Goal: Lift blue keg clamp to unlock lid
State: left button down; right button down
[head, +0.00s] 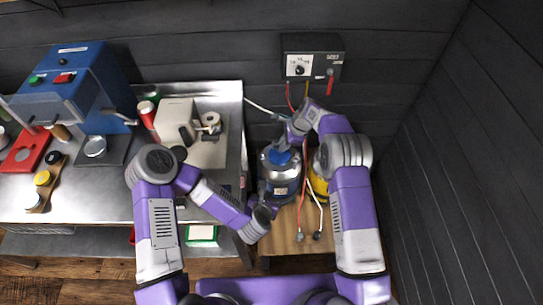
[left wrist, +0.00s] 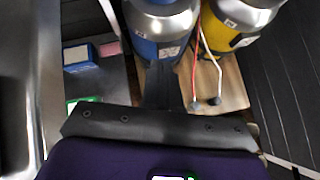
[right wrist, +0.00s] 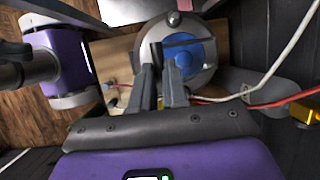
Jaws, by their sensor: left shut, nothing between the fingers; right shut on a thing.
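The blue keg (head: 282,183) is a grey metal keg with a blue band, standing upright on a wooden board. In the right wrist view its round metal top (right wrist: 207,72) carries a blue disc with a dark bar, the blue keg clamp (right wrist: 192,52). My right gripper (right wrist: 165,68) is over the top, its fingers shut on the clamp; the fingers hide part of it. My left gripper (left wrist: 162,70) is shut and empty, low in front of the keg's side. In the left wrist view the keg's lower body (left wrist: 160,25) is just beyond its fingertips; I cannot tell whether they touch.
A yellow keg (head: 319,186) stands close on the right. Red and white cables (head: 303,205) hang in front, from a wall box (head: 313,62). A steel counter (head: 225,100) with machines lies left; dark walls close off the back and right.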

pick_arm(q)
jog(key=w+r+n+t, duration=0.2)
jog(key=w+r+t, duration=0.1)
jog(key=r, duration=0.2)
pick_arm(e)
jog(key=shift+w+d+f, duration=0.15)
jog(key=shift+d, duration=0.05)
pick_arm(q)
jog(key=w+r+x, duration=0.1)
jog(key=r+x, duration=0.1)
jog(key=x, duration=1.1)
jog(key=shift+r, duration=0.25)
jog(key=shift+w, duration=0.1)
jog(key=shift+w+r, duration=0.55)
jog(key=shift+w, duration=0.1)
pick_arm(e)
jog(key=c, duration=1.1)
grip_release()
jog(key=shift+a, duration=0.1)
pick_arm(q)
jog(key=shift+a+f, duration=0.1)
jog(key=shift+f, duration=0.1)
jog(key=shift+y, duration=0.3)
